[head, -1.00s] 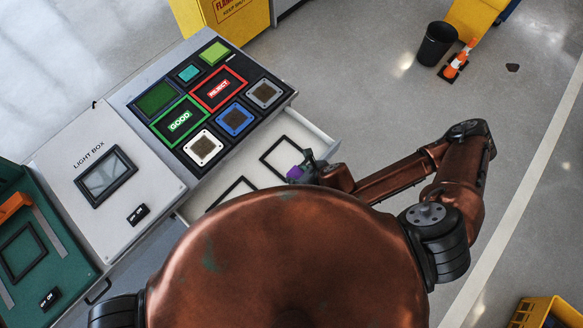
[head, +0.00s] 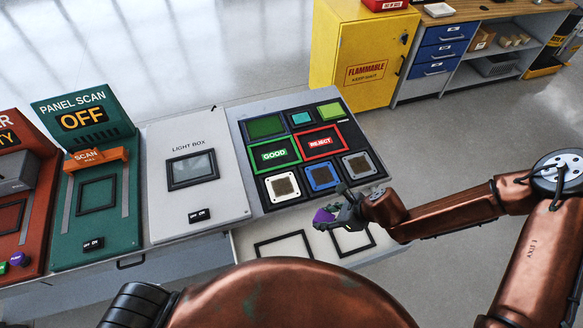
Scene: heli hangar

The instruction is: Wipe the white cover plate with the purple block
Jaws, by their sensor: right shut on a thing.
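The white cover plate (head: 296,192) has a dark brownish square in its middle. It lies in the lower left of the black panel, below the green GOOD frame. My right gripper (head: 331,219) is shut on the purple block (head: 319,214). It holds the block over the open drawer, just below the panel's near edge and to the lower right of the white plate. Block and plate are apart. The gripper partly hides the block. My left gripper is out of view.
A blue plate (head: 322,188) and a grey plate (head: 370,171) lie right of the white one. The open drawer (head: 246,236) holds two black frames. A light box (head: 215,215) and green panel scanner (head: 122,225) stand left. A yellow cabinet (head: 340,50) stands behind.

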